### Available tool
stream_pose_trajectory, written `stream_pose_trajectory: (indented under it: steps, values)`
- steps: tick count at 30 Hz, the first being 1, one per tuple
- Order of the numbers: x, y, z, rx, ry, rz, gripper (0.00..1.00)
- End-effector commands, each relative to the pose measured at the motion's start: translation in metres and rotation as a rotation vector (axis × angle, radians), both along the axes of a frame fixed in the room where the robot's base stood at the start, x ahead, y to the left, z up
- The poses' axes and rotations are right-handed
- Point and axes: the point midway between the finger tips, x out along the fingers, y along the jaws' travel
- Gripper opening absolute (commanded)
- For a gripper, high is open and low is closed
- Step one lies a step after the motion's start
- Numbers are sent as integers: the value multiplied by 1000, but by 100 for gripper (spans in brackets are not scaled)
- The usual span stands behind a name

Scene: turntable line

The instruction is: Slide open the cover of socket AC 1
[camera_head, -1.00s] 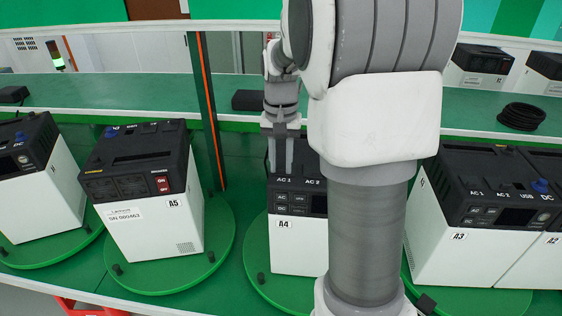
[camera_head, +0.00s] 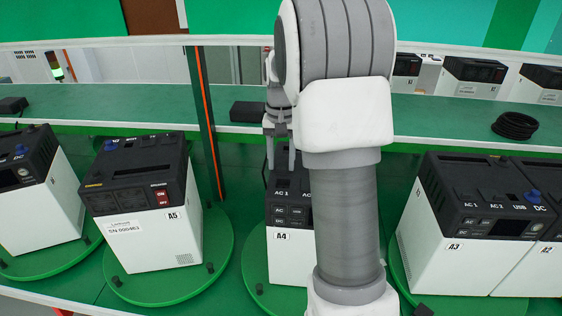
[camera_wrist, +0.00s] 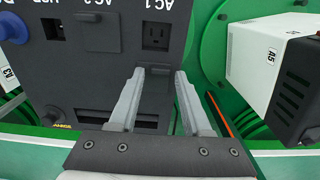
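The power unit marked A4 (camera_head: 290,262) stands on a green turntable, with its black top partly hidden by my arm. In the wrist view the AC 1 socket (camera_wrist: 155,37) shows its outlet holes uncovered. A dark cover piece (camera_wrist: 160,71) lies at the socket's near side, between my fingertips. The AC 2 socket beside it has its cover (camera_wrist: 97,33) over it. My gripper (camera_wrist: 159,74) is open, its two fingers apart over the black top; I cannot tell whether they touch it. In the head view my gripper (camera_head: 281,168) is over A4's top.
Unit A5 (camera_head: 150,240) stands to the left and unit A3 (camera_head: 450,265) to the right on their turntables. A green post with an orange strip (camera_head: 207,125) rises between A5 and A4. A black cable coil (camera_head: 515,125) lies on the back shelf.

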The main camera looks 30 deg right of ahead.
Motion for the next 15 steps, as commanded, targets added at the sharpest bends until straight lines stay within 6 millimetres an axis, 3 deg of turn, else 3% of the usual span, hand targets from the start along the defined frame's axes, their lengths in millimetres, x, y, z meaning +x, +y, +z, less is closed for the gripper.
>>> stream_pose_trajectory:
  steps: [10,15]
  values:
    - [-1,1,-1,2,5,0,60]
    - [-1,1,14,1,2,0,60]
